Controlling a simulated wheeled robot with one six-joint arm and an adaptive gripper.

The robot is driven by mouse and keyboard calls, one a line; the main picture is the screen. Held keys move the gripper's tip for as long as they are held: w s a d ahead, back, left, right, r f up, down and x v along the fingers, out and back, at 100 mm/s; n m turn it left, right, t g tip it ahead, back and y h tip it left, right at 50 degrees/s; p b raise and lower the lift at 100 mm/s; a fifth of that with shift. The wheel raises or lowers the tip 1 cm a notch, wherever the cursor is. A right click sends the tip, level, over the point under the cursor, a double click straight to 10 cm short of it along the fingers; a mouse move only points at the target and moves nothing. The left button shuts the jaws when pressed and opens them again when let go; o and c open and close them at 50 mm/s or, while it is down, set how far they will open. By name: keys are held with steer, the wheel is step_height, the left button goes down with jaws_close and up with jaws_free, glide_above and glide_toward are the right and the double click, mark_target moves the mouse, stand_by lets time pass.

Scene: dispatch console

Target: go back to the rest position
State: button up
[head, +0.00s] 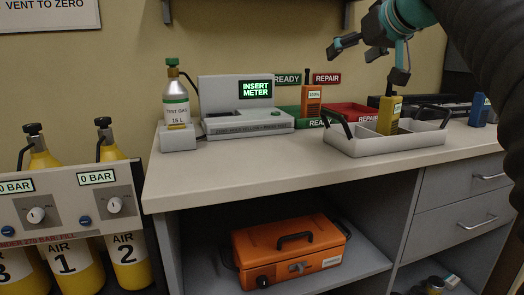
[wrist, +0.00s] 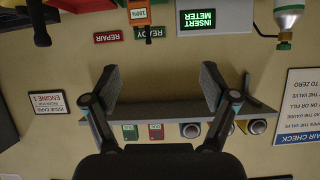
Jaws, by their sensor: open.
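My gripper (head: 367,62) is in the air above the right half of the counter, in front of the wall. Its two fingers are spread wide with nothing between them. In the wrist view my gripper (wrist: 158,88) also shows open and empty, facing the wall, with the room upside down. Below it in the head view, a yellow handheld device (head: 388,115) stands upright in a light grey tray (head: 375,147) with black handles. The gripper is apart from both.
The counter (head: 240,168) also holds a test gas bottle (head: 176,108), a docking station reading INSERT METER (head: 245,115), an orange device (head: 311,98) by a READY sign, and a red REPAIR tray (head: 350,110). An orange case (head: 290,255) sits underneath. A wall shelf (wrist: 180,111) shows beyond the fingers.

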steer(key=s+a+f+g, duration=0.1)
steer(key=s+f, duration=0.3)
steer(key=f, duration=0.2)
steer(key=s+a+f+m+g+h, duration=0.1)
steer(key=s+f, duration=0.3)
steer(key=f, duration=0.3)
steer(key=s+a+f+m+g+h, duration=0.1)
steer(key=s+f, duration=0.3)
steer(key=f, duration=0.3)
steer(key=shift+s+f+g, duration=0.15)
steer(key=shift+g, duration=0.15)
steer(key=s+f+g+h, duration=0.1)
steer(key=s+f, duration=0.6)
steer(key=f, duration=0.4)
steer(key=s+f+m+g, duration=0.1)
steer(key=s+f+g, duration=0.1)
steer(key=s+f, duration=0.6)
step_height(320, 180, down, 4)
steer(key=shift+s+d+f+h+b, duration=0.15)
steer(key=shift+s+d+h+b, duration=0.05)
steer(key=shift+h+b, duration=0.25)
